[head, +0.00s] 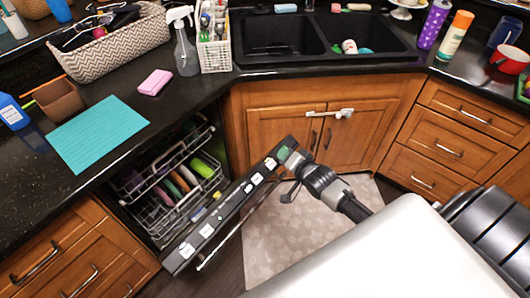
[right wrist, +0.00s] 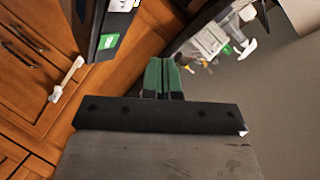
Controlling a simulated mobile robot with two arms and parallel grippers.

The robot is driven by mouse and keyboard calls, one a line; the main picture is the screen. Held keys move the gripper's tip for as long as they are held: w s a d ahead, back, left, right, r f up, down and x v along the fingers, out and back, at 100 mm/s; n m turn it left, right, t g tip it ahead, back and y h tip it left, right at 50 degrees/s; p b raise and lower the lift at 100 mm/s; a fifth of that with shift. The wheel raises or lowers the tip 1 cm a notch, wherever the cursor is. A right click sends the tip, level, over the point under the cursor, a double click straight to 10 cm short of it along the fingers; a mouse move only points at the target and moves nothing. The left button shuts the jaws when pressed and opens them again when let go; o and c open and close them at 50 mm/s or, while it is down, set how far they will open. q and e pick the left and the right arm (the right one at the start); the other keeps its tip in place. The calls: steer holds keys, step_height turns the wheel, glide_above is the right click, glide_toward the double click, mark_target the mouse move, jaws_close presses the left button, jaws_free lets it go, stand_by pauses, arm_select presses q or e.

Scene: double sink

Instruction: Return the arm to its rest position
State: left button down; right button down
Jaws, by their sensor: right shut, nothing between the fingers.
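My right gripper (head: 295,162) shows in the head view beside the far end of the open dishwasher door (head: 222,212). Whether it touches the door cannot be told there. In the right wrist view its green fingers (right wrist: 163,76) are shut together with nothing between them. The door's dark end with a green label (right wrist: 108,42) lies to their upper left, apart from them. The arm runs from the gripper to the lower right in the head view. My left gripper is not in view.
The dishwasher racks (head: 180,190) hold several colored dishes. Wooden cabinets (head: 275,128) with a white latch (head: 331,114) stand beyond the gripper. A patterned mat (head: 285,235) covers the floor. The counter (head: 205,88) and double sink (head: 280,38) lie behind.

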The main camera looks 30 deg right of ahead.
steer(key=s+a+f+n+g+h, duration=0.1)
steer(key=s+f+n+g, duration=0.25)
steer(key=s+f, duration=0.8)
steer(key=s+a+f+n+g, duration=0.3)
steer(key=s+f, duration=0.5)
steer(key=f, duration=0.6)
steer(key=s+a+f+n+g, duration=0.2)
steer(key=s+f, duration=0.1)
steer(key=s, duration=0.5)
steer(key=s+a+f+n+g, duration=0.2)
steer(key=s+f, duration=0.2)
steer(key=s, duration=0.4)
steer(key=s+a+f+n+g, duration=0.1)
steer(key=s+f+n+g, duration=0.1)
steer(key=s, duration=0.6)
steer(key=shift+a+f+g, duration=0.4)
steer(key=shift+f+g, duration=0.05)
steer(key=shift+f, duration=0.4)
steer(key=shift+s, duration=0.1)
